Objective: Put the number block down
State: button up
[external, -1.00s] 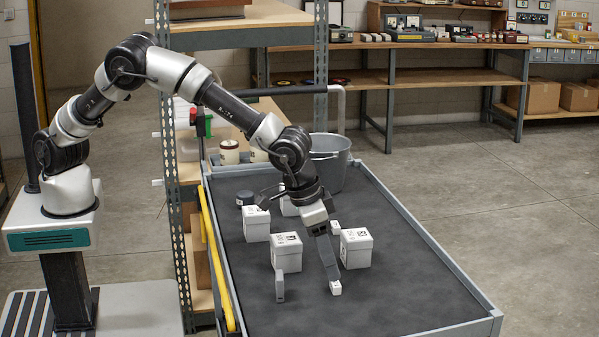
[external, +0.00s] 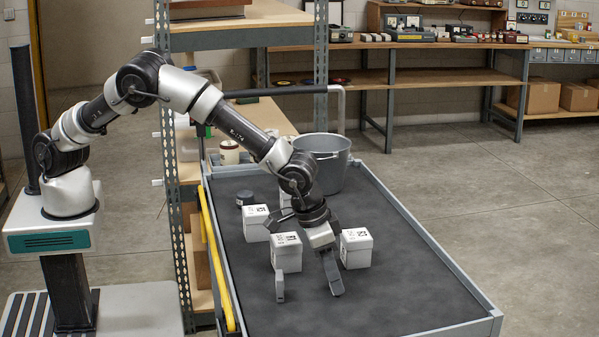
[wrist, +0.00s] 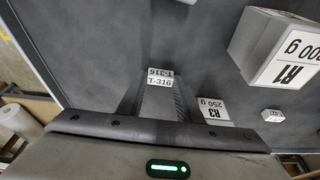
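The number block (wrist: 160,79), small and white with T-316 on two faces, sits between my fingertips in the wrist view. My gripper (wrist: 161,84) appears shut on it, with a finger along each side. In the external view my gripper (external: 334,288) points down at the dark mat of the cart (external: 400,290), in front of the white boxes. Its fingers hide the block there. I cannot tell whether the block touches the mat.
White boxes stand close by: one right of my gripper (external: 356,249), one left (external: 287,253), another farther back (external: 256,224). Another small block (wrist: 273,115) lies near box R1 (wrist: 285,50). A bucket (external: 325,165) stands behind.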

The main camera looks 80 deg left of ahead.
notch_tip(320, 180, up, 11)
jog(key=shift+f+p, duration=0.1)
jog(key=shift+p, duration=0.4)
jog(key=shift+c, duration=0.5)
notch_tip(320, 180, up, 7)
jog(key=n+y+p, duration=0.1)
jog(key=n+p, duration=0.1)
jog(key=n, duration=0.3)
send_over(321, 165)
jog(key=a, duration=0.6)
jog(key=shift+y, duration=0.3)
jog(key=f, duration=1.5)
jog(key=shift+w, duration=0.4)
